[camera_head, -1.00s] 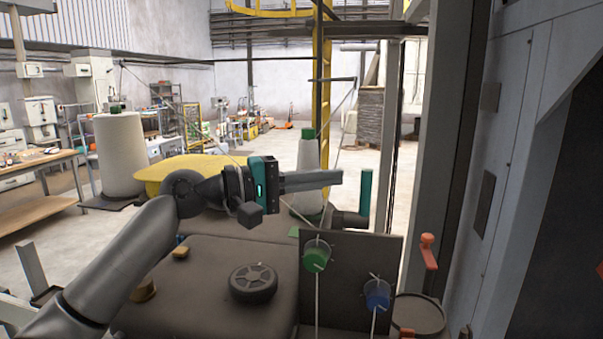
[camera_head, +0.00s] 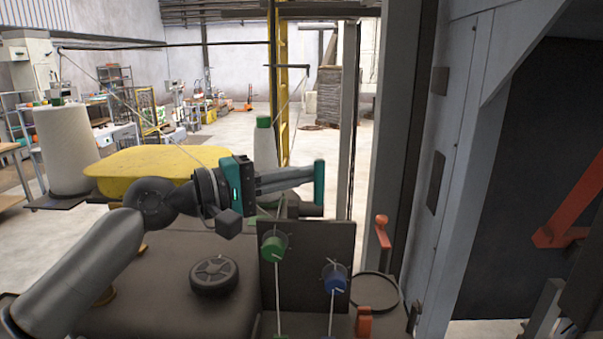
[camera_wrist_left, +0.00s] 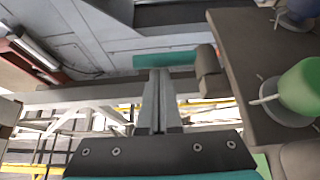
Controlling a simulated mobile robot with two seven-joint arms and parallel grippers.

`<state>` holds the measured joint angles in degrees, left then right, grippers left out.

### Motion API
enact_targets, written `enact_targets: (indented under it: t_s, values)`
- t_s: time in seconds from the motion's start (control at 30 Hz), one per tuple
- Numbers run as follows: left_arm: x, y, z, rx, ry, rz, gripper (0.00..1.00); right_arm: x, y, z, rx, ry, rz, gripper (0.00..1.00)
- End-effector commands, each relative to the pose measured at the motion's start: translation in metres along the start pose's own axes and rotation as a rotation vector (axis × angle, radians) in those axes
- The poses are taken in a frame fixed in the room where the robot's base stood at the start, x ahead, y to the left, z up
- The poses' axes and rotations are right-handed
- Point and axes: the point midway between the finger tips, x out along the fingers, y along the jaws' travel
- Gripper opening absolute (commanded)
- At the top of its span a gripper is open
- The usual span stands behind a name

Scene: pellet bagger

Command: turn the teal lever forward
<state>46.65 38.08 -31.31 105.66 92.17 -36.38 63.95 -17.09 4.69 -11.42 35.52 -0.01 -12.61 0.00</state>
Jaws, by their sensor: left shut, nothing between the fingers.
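The teal lever (camera_head: 319,186) stands upright at the end of a dark horizontal shaft, behind the upright dark panel (camera_head: 330,240). In the left wrist view the teal lever (camera_wrist_left: 150,61) lies across the picture, just beyond my fingertips, with its dark hub (camera_wrist_left: 208,62) at the right. My left gripper (camera_head: 311,173) is shut and empty. Its tips are at the lever's near side in the head view, and they also meet its edge in the left wrist view (camera_wrist_left: 158,72). I cannot tell whether they touch. My right gripper is not in view.
The panel bears a green knob (camera_head: 273,246) and a blue knob (camera_head: 335,278). An orange handle (camera_head: 382,231) stands right of it. A black handwheel (camera_head: 214,275) lies on the machine top below my arm. A grey column and cabinet wall close off the right.

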Motion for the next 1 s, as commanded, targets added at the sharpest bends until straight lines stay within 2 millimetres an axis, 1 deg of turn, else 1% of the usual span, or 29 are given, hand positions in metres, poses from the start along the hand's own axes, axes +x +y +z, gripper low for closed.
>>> enact_targets:
  t_s: [0.33,0.67,1.0]
  values:
    - [-0.001,-0.001,0.002,0.043,-0.001,0.026,0.00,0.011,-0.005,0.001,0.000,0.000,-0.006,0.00]
    - [-0.002,0.000,0.005,0.083,-0.001,0.051,0.00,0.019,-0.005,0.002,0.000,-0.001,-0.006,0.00]
    - [-0.004,0.000,0.008,0.142,-0.002,0.085,0.00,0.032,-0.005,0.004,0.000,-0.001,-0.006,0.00]
